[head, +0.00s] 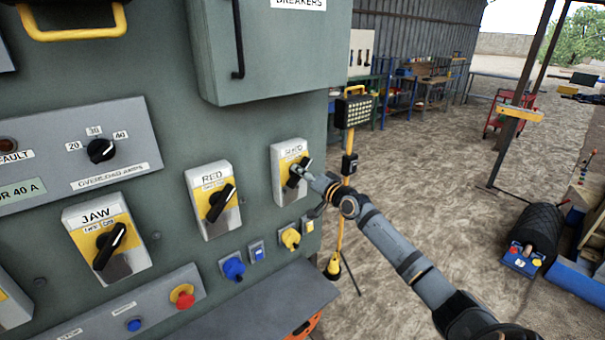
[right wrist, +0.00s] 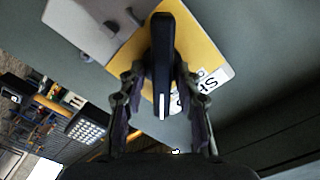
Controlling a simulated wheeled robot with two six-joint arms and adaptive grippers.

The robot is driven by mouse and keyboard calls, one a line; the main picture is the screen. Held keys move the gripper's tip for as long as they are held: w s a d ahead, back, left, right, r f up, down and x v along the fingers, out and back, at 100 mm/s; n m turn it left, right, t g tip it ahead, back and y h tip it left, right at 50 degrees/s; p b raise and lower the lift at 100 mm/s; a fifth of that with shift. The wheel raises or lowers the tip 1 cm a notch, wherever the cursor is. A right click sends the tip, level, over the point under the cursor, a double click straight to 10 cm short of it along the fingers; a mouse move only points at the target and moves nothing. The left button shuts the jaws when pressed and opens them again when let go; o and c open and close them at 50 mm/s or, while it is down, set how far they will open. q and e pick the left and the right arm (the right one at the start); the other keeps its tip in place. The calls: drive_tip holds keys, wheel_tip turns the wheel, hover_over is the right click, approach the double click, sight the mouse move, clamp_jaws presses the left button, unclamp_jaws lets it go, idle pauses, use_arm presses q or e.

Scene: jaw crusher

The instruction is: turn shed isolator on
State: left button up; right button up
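The shed isolator (head: 281,168) is the rightmost yellow-and-grey switch box on the panel. Its label is blurred in the head view. In the right wrist view its yellow plate (right wrist: 203,52) carries a partly visible label starting "SH". Its black rotary handle (right wrist: 162,60) has a white pointer line and stands between my right gripper's fingers. My right gripper (right wrist: 160,100) is open around the handle, with a visible gap on each side. In the head view the right gripper (head: 307,174) reaches the isolator from the right and hides part of the handle. My left gripper is not in view.
A similar isolator (head: 221,203) and the JAW isolator (head: 108,241) sit to the left. Yellow (head: 290,238) and blue (head: 233,268) sockets are below, above a grey ledge (head: 270,305). A yellow lamp stand (head: 338,240) stands behind my right gripper.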

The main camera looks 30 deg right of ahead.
drive_tip(key=shift+o, duration=0.3)
drive_tip(key=shift+r, duration=0.1)
drive_tip(key=shift+r, duration=0.15)
wheel_tip(320, 180, up, 10)
drive_tip(key=shift+f, duration=0.1)
drive_tip(key=shift+w+f, duration=0.1)
drive_tip(key=shift+f, duration=0.05)
